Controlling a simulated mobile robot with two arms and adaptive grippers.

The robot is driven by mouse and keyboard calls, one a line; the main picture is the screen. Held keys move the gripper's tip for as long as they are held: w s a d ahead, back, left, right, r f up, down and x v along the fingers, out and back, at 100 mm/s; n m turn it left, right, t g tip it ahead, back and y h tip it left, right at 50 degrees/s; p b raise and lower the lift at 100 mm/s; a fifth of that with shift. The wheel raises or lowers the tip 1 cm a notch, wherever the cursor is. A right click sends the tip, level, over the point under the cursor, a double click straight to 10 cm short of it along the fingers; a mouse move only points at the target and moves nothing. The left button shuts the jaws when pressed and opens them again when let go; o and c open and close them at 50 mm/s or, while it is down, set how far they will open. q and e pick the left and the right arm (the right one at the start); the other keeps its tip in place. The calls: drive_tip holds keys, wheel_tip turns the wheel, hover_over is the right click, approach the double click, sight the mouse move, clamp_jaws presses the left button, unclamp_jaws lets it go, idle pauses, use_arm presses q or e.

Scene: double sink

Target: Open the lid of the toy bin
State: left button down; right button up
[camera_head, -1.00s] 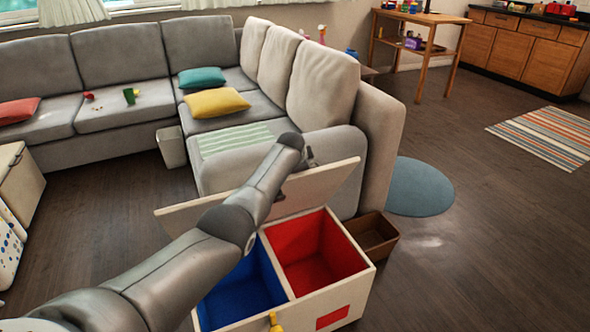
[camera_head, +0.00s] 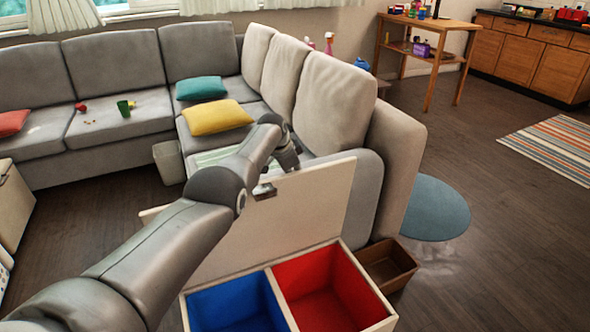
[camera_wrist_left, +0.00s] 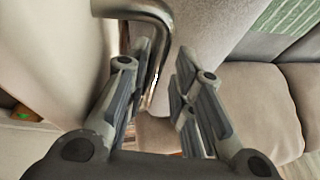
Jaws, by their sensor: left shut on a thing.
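The toy bin (camera_head: 283,302) stands at the bottom middle of the head view, with a blue compartment on the left and a red one on the right. Its pale lid (camera_head: 310,212) is raised steeply at the bin's back edge, and both compartments show uncovered. My left gripper (camera_head: 289,158) is at the lid's top edge, partly hidden behind my arm. In the left wrist view, the gripper's fingers (camera_wrist_left: 160,82) stand on either side of a curved metal handle (camera_wrist_left: 155,35), shut on it. The lid shows pale at the left there. My right gripper is not in view.
The grey sofa (camera_head: 318,100) stands close behind the lid. A round blue rug (camera_head: 436,208) lies at the right, where the floor is mostly clear.

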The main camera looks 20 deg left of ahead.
use_arm(q)
drive_tip(key=shift+a+f, duration=0.2)
drive_tip(key=shift+a, duration=0.25)
drive_tip(key=c, duration=1.8)
unclamp_jaws()
drive_tip(key=shift+f, duration=0.2)
drive_tip(key=shift+d, duration=0.1)
drive_tip(key=shift+r, duration=0.25)
